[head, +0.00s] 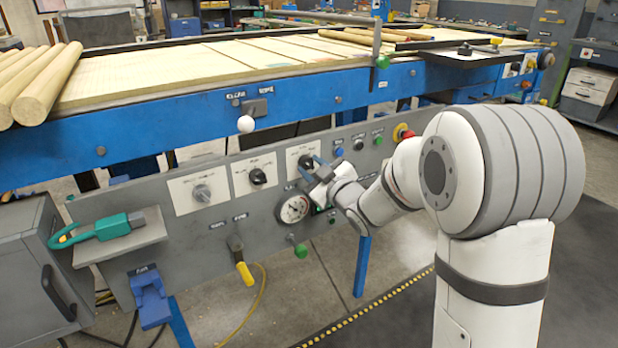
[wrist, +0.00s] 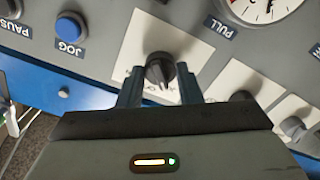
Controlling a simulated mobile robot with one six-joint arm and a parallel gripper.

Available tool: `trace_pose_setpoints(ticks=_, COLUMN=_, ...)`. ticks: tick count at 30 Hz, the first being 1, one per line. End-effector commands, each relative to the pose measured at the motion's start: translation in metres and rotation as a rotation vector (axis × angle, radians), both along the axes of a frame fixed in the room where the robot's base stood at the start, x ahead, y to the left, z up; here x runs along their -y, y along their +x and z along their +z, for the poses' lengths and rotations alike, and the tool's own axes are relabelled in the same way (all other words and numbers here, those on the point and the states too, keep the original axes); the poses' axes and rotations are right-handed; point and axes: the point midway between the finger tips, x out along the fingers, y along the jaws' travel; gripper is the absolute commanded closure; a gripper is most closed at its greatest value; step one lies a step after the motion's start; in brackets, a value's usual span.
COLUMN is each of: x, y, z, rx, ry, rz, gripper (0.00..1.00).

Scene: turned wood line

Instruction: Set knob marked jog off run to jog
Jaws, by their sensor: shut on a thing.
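The black knob (wrist: 160,71) sits on a white plate (wrist: 150,38) on the grey panel. My gripper (wrist: 158,88) is shut on it, with one dark finger on each side. The knob's ridge stands nearly upright in the wrist view. Which mark it points to cannot be told, as the lettering on the plate is mostly hidden by the fingers. In the head view, the white plate (head: 297,152) is the rightmost of three, and my gripper (head: 318,170) reaches it from the right and partly covers the knob.
A round gauge (head: 293,209) is below the knob. Two more knobs, grey (head: 201,193) and black (head: 257,176), are to the left. A blue button (wrist: 70,26) labelled JOG is nearby. The blue conveyor frame (head: 190,123) runs above the panel.

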Motion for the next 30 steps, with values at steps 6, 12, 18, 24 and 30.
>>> trace_pose_setpoints(ticks=6, x=-0.0017, y=-0.0022, z=-0.0039, rx=0.016, ry=-0.036, rz=0.005, gripper=0.91)
trace_pose_setpoints(ticks=12, x=-0.0018, y=-0.0023, z=-0.0035, rx=0.018, ry=-0.042, rz=0.006, gripper=0.91)
trace_pose_setpoints(ticks=18, x=-0.002, y=-0.0023, z=-0.0037, rx=0.017, ry=-0.041, rz=0.007, gripper=0.91)
trace_pose_setpoints(ticks=24, x=-0.0015, y=-0.0016, z=-0.0027, rx=0.019, ry=-0.039, rz=0.004, gripper=0.53)
trace_pose_setpoints(ticks=30, x=-0.0011, y=-0.001, z=-0.0017, rx=0.021, ry=-0.038, rz=0.002, gripper=0.46)
